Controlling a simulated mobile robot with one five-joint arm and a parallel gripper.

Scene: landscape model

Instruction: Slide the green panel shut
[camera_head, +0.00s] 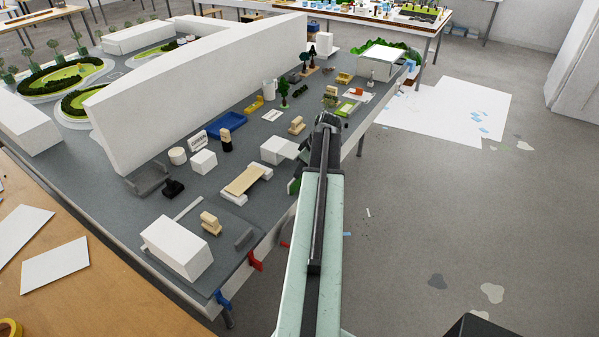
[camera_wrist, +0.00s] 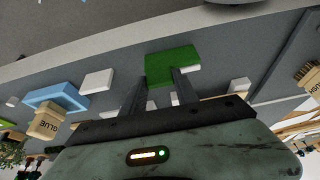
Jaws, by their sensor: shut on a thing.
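The green panel (camera_wrist: 172,58) is a small flat green piece in the upper middle of the wrist view. It lies near the edge of the grey model table, with a white piece just beside it. My gripper (camera_wrist: 160,74) has its two dark fingers at the panel's near side, and it is shut on the panel. The fingers hide part of that side. In the head view, a bit of green (camera_head: 294,187) shows at the table's edge, left of my arm. My fingers are hidden there behind my arm.
Red (camera_head: 254,262) and blue (camera_head: 222,299) clamps sit on the table edge. A long white wall (camera_head: 200,90) crosses the model.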

